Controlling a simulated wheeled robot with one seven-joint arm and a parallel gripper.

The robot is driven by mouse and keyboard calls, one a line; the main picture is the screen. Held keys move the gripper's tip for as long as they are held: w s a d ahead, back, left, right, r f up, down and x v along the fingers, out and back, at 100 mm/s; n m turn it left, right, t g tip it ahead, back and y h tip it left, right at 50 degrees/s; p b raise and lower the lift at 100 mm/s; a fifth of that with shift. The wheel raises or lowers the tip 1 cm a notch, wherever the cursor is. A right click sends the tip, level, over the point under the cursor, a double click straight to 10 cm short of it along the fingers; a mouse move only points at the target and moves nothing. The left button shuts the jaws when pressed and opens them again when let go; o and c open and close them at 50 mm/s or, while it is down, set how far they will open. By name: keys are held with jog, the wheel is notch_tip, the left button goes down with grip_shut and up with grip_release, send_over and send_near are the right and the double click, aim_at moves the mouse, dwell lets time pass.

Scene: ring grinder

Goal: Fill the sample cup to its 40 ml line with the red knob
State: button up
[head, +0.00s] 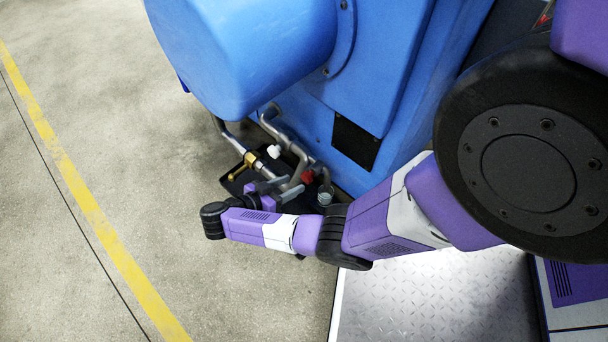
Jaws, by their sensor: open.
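The red knob (307,177) sits on the pipework low on the blue machine, just beyond my gripper. My gripper (290,186) is open, with its grey fingers pointing right toward the red knob. At this size I cannot tell whether a finger touches the knob. A small pale, round thing (325,198) stands to the right of the fingers, below the knob; it may be the sample cup. Its 40 ml line and any liquid in it cannot be made out. My wrist and forearm hide part of the area in front.
The blue machine (385,75) rises behind the pipes. A white knob (274,151) and a brass valve (243,165) sit left of the red knob, close to my gripper. A black tray (229,184) lies beneath. The concrete floor at left is clear, with a yellow line (85,190).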

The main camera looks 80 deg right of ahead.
aim_at(304, 179)
jog(key=shift+b+x, duration=0.6)
jog(key=shift+x, duration=3.1)
grip_shut()
